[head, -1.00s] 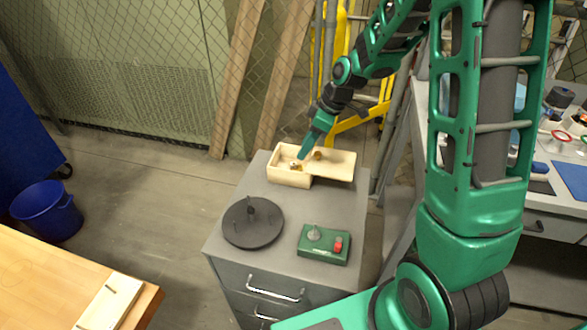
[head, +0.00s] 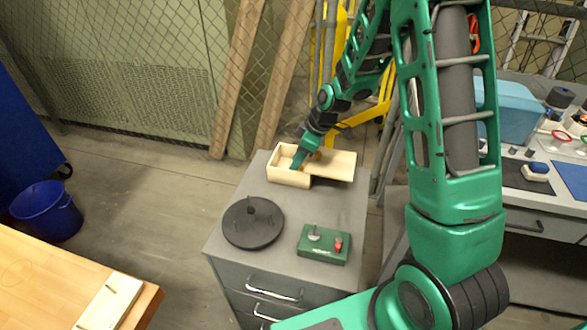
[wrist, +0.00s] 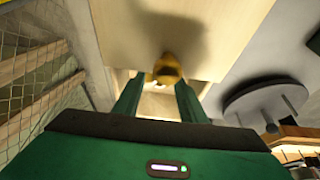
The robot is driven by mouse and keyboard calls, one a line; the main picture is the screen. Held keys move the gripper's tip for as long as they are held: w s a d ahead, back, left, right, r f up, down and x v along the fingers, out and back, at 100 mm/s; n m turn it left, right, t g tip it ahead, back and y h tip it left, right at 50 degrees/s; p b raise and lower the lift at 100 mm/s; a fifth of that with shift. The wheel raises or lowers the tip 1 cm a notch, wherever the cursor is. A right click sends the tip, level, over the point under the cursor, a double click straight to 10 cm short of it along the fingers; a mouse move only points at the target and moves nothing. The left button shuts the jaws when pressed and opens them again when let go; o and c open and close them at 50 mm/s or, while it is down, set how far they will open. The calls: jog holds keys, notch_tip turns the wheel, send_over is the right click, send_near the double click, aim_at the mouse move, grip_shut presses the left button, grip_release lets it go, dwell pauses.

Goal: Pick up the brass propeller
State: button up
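A pale wooden box (head: 288,179) stands at the back of the grey cabinet, its lid (head: 340,166) slid to the right so the left part is open. A brass-coloured knob (wrist: 167,68) sits on the lid. My gripper (head: 296,163) reaches down into the open part of the box. In the wrist view my gripper's two fingers (wrist: 158,100) are apart. A small bright patch shows between them, partly behind the knob; I cannot tell whether it is the brass propeller. In the head view my fingers hide the inside of the box.
A dark round disc with a post (head: 252,228) and a green block with a metal peg and red knob (head: 323,244) stand in front on the cabinet (head: 280,258). A mesh fence (head: 130,70) is behind. A workbench (head: 540,205) is at right.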

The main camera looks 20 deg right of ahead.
grip_shut()
jog(key=shift+r, duration=0.6)
jog(key=r, duration=0.2)
jog(key=a+r, duration=0.1)
jog(key=shift+s+a+r, duration=0.1)
jog(key=shift+s+r, duration=0.2)
jog(key=shift+r, duration=0.05)
jog(key=s+a+r, duration=0.4)
jog(key=a+r, duration=0.2)
jog(key=a, duration=0.3)
jog(key=shift+s, duration=0.3)
jog(key=shift+a, duration=0.1)
